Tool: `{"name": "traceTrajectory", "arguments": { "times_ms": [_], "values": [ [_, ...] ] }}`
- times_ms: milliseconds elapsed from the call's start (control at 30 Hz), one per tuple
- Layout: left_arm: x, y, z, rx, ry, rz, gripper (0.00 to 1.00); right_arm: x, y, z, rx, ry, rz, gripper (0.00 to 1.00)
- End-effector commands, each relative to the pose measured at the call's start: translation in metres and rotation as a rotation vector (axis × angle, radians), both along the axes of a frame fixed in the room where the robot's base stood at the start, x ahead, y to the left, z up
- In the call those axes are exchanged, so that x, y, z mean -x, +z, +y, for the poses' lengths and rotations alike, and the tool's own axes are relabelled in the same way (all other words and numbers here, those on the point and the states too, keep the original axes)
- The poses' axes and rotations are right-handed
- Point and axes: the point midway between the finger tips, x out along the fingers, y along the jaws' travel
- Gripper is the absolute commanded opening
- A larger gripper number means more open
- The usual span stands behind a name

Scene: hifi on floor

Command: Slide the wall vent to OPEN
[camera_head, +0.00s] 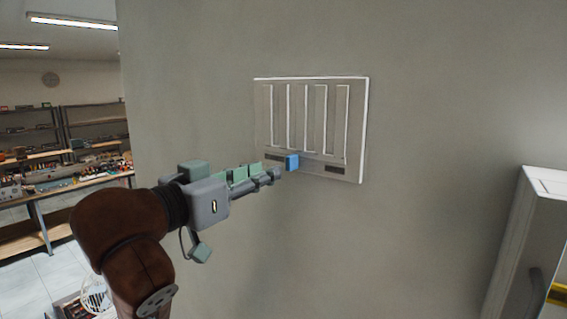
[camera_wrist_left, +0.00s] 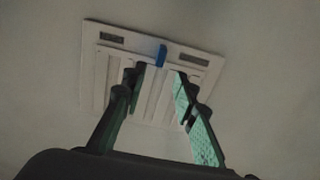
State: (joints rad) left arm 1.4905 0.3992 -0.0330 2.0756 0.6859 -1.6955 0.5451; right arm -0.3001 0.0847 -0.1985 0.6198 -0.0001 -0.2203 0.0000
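The wall vent (camera_head: 337,120) is a light panel with vertical slats on the grey wall. A blue slider knob (camera_head: 292,162) sits along its lower edge, between two dark label plates, left of the middle in the head view. The label lettering is too small to read. My left gripper (camera_head: 270,172) is in front of the vent's lower left part, close to the knob. In the left wrist view its two fingers (camera_wrist_left: 157,98) stand apart, and the blue knob (camera_wrist_left: 161,55) shows beyond them, not gripped. The vent (camera_wrist_left: 91,85) appears upside down there. My right gripper is not in view.
A pale cabinet (camera_head: 515,240) with a dark handle stands at the lower right. Shelves and a cluttered workbench (camera_head: 70,188) are far off at the left, past the wall's edge. The wall around the vent is bare.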

Motion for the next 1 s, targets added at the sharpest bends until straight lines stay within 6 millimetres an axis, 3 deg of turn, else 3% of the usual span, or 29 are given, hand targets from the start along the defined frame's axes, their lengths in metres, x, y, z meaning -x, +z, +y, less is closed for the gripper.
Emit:
{"name": "traceTrajectory", "arguments": {
  "times_ms": [300,500,833,1000],
  "values": [
    [-0.040,0.001,-0.029,-0.002,-0.001,0.002,0.27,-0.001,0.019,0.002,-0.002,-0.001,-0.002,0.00],
    [-0.055,0.000,-0.040,0.000,0.000,0.002,0.27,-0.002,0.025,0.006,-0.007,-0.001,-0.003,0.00],
    [-0.058,-0.001,-0.042,-0.001,0.001,0.001,0.27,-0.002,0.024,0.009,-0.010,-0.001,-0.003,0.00],
    [-0.058,-0.001,-0.042,0.000,0.000,0.000,0.15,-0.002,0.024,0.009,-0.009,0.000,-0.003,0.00]
  ]
}}
